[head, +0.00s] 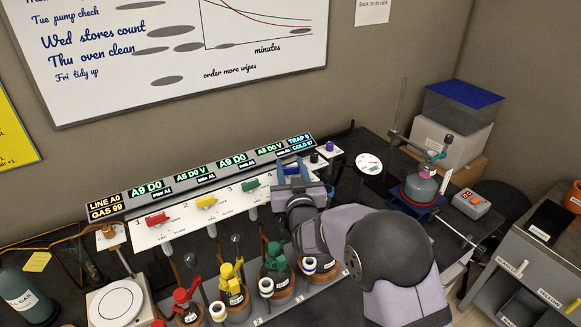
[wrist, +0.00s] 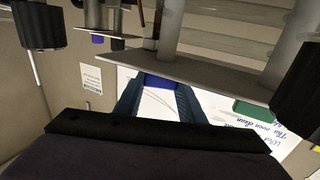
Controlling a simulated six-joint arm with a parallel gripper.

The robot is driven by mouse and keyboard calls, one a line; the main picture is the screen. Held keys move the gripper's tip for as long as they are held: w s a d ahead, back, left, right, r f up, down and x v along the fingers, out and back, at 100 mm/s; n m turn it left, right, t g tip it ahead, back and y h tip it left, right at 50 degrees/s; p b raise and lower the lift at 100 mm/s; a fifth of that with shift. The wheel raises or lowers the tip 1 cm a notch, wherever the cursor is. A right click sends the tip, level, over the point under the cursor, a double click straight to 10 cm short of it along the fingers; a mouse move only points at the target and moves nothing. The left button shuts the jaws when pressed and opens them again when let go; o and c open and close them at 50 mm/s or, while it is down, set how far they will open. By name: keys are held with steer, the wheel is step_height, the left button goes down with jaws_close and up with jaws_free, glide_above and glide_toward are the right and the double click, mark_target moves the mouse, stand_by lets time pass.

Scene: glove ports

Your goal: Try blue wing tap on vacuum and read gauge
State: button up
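The blue wing tap (head: 292,169) is at the right end of the white manifold panel (head: 185,228), past the red (head: 157,219), yellow (head: 206,202) and green (head: 251,184) taps. My gripper (head: 293,175) is at the blue tap, one finger on each side of it. In the wrist view, blue (wrist: 160,80) fills the space between my fingertips (wrist: 160,92); whether they press on it cannot be seen. A round white dial gauge (head: 369,163) lies right of the panel; its needle is too small to read. The display strip (head: 232,160) above the taps is lit.
Several flasks with coloured clips, including red (head: 186,300) and green (head: 275,257), stand below the panel. A red heater with a grey vessel (head: 421,188) is at right, beside a control box (head: 470,203). A balance (head: 117,303) is at left. Metal posts crowd the wrist view.

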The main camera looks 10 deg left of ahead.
steer(key=shift+n+y+b, duration=0.3)
steer(key=shift+y+b, duration=0.3)
steer(key=shift+b, duration=0.45)
steer(key=shift+r+n+g+y+b, duration=0.1)
steer(key=shift+n+g+y+b, duration=0.3)
steer(key=shift+g, duration=0.1)
steer(key=o, duration=1.1)
steer(key=shift+c, duration=0.2)
steer(key=shift+s, duration=0.1)
steer(key=shift+s+d+b, duration=0.35)
steer(key=shift+s+b, duration=0.1)
steer(key=shift+s, duration=0.05)
steer(key=b+v, duration=0.2)
steer(key=v, duration=0.4)
steer(key=shift+b, duration=0.3)
